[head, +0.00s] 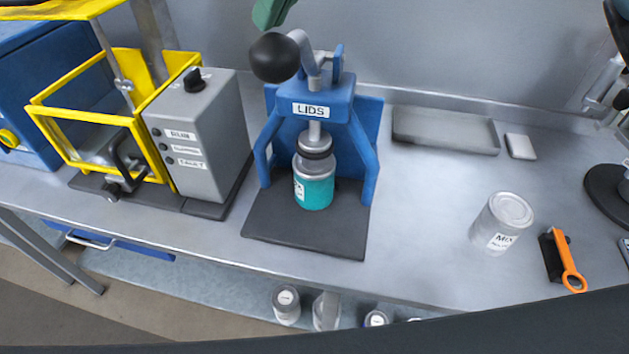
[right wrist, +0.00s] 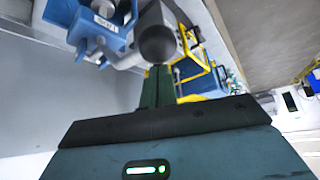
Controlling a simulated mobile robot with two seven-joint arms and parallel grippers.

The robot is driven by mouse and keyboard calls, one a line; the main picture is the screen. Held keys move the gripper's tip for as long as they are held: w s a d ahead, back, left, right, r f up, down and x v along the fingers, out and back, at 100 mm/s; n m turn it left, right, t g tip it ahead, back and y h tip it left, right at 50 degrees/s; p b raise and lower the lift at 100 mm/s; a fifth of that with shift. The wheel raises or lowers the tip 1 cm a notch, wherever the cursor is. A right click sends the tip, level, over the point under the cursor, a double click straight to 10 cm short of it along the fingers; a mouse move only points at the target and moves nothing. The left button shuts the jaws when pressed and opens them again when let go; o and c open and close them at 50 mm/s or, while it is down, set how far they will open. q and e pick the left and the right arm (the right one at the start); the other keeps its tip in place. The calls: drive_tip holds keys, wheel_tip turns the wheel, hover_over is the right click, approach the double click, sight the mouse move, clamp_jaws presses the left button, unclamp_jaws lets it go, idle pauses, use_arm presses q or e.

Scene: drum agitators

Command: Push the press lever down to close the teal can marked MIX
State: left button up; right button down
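The blue press labelled LIDS (head: 327,92) stands on a dark base at the middle of the bench. Its lever ends in a black ball knob (head: 274,57), which is up high. The teal can (head: 316,192) stands upright under the press head; its label is partly turned away. My right gripper (head: 271,12) shows only as a green piece at the top edge, above the knob. In the right wrist view its fingers (right wrist: 158,85) are together, with the knob (right wrist: 156,34) just past their tips; I cannot tell whether they touch. My left gripper is not in view.
A grey control box (head: 190,135) and a yellow guard frame (head: 95,145) stand left of the press. To the right are a grey tray (head: 445,133), a grey can labelled MIX (head: 501,222) and an orange-handled tool (head: 566,260). The bench between press and grey can is clear.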

sight(277, 49)
drive_tip(key=shift+f, duration=0.15)
drive_tip(key=shift+s+a+f, duration=0.1)
drive_tip(key=shift+s+f, duration=0.25)
drive_tip(key=shift+f, duration=0.65)
drive_tip(key=shift+s+f, duration=0.3)
drive_tip(key=shift+f, duration=0.55)
drive_tip(key=shift+a+f, duration=0.1)
idle(0.3)
drive_tip(key=shift+s+f, duration=0.2)
drive_tip(key=shift+f, duration=0.85)
